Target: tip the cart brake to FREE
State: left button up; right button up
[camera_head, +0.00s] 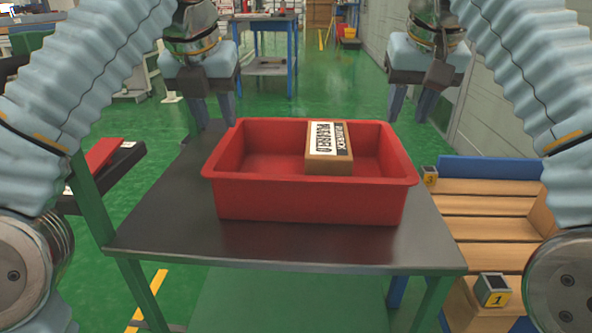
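A dark-topped table or cart (300,243) with green legs stands in front of me; I cannot tell whether it is the cart the task names. I cannot make out a part marked as a brake, nor the word FREE. A red bar (101,154) lies on a black surface at the left, by a small white label (128,145) too small to read. My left gripper (214,115) is open and empty, fingers down, by the red bin's back left corner. My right gripper (411,112) is open and empty beyond its back right corner.
A red bin (310,200) stands on the dark top with a labelled cardboard box (328,165) inside. A slatted wooden pallet-like stack (487,204) with tags numbered 3 and 1 is at the right. Green floor (320,80) is open behind; a blue-legged workbench (264,40) stands farther back.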

aim_at(100, 155)
jog(key=k, duration=1.5)
